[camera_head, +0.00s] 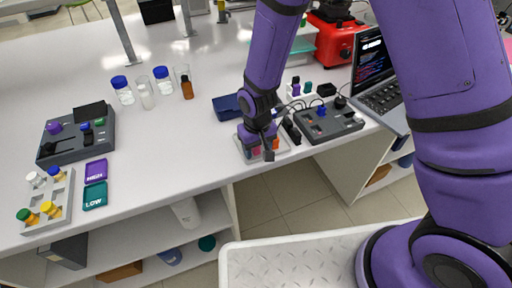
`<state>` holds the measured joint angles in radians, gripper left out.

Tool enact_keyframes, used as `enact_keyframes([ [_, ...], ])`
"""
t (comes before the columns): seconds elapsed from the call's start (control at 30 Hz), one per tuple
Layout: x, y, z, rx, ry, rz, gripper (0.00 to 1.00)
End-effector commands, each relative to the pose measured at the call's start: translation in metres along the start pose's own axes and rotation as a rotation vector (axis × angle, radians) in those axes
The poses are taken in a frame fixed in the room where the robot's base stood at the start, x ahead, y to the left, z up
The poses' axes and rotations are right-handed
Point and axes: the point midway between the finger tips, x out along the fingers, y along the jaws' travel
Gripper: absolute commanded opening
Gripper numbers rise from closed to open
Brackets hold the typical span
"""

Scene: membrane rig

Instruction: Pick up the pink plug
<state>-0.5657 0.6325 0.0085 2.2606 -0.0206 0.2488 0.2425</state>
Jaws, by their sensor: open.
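A small light tray (246,158) lies at the table's front edge, below my gripper. A pinkish piece (255,151), which looks like the pink plug, shows in it, partly hidden by my gripper. An orange piece (276,144) shows beside it. My gripper (267,149) is open and points down over the tray, with a dark finger in front of the pieces. I cannot tell how high the fingertips are above the plug or whether they touch it.
A grey device box (330,124) with cables and a laptop (378,85) stand right of the tray. A dark blue case (227,107) lies behind it. Bottles (122,90), a vial rack (47,207) and another box (75,138) stand left.

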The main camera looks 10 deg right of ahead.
Motion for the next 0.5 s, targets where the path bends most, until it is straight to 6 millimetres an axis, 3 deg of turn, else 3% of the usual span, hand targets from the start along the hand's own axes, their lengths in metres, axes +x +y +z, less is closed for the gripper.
enact_keyframes([
  [0.23,0.0012,-0.0001,-0.0002,0.0,0.001,0.0,0.53],
  [0.47,0.0011,-0.0002,-0.0002,0.0,0.001,0.0,0.03],
  [0.5,0.0011,-0.0001,-0.0001,0.0,0.001,0.0,0.01],
])
